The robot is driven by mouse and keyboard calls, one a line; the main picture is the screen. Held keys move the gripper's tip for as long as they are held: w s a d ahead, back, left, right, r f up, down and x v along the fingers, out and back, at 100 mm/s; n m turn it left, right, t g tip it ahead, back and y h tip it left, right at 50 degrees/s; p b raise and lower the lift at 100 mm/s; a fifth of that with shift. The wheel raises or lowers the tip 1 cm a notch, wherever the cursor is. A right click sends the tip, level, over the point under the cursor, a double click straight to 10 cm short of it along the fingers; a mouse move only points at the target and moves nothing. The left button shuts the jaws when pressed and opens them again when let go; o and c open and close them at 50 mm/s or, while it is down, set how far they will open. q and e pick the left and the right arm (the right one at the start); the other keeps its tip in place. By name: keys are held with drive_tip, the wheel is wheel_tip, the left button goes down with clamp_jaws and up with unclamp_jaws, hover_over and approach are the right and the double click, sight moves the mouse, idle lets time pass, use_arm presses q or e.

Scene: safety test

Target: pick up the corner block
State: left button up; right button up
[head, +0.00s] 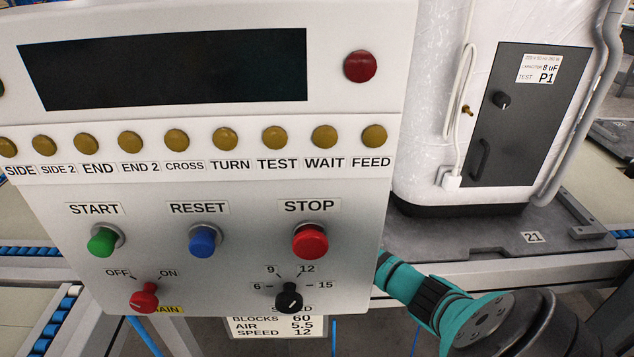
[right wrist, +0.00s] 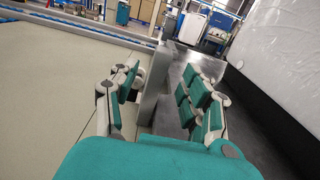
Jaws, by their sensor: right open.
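In the right wrist view, my right gripper (right wrist: 160,84) is open, with its teal-padded fingers spread to either side of a grey metal upright piece (right wrist: 153,92). This may be the corner block, at the edge of a dark plate. I cannot tell whether a finger touches it. In the head view, a grey corner piece (head: 588,230) sits on the right end of the dark pallet (head: 470,236). My right arm shows at the lower right there, but its fingers are out of frame. My left gripper is in neither view.
A control panel (head: 215,190) with buttons and knobs fills the left of the head view. A white-wrapped unit (head: 430,110) with a dark door stands on the pallet. In the right wrist view, a pale belt surface (right wrist: 60,80) lies clear on the left.

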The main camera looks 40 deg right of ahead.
drive_tip(key=b+x, duration=0.1)
drive_tip(key=x, duration=0.2)
drive_tip(key=b+x, duration=0.1)
drive_tip(key=x, duration=0.1)
drive_tip(key=shift+f+b, duration=0.3)
drive_tip(key=shift+b, duration=0.05)
drive_tip(key=shift+w+d, duration=0.2)
drive_tip(key=shift+w, duration=0.05)
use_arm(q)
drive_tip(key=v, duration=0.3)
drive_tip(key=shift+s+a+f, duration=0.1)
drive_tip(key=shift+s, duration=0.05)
use_arm(e)
drive_tip(key=shift+r, duration=0.1)
clamp_jaws()
drive_tip(key=shift+r, duration=0.1)
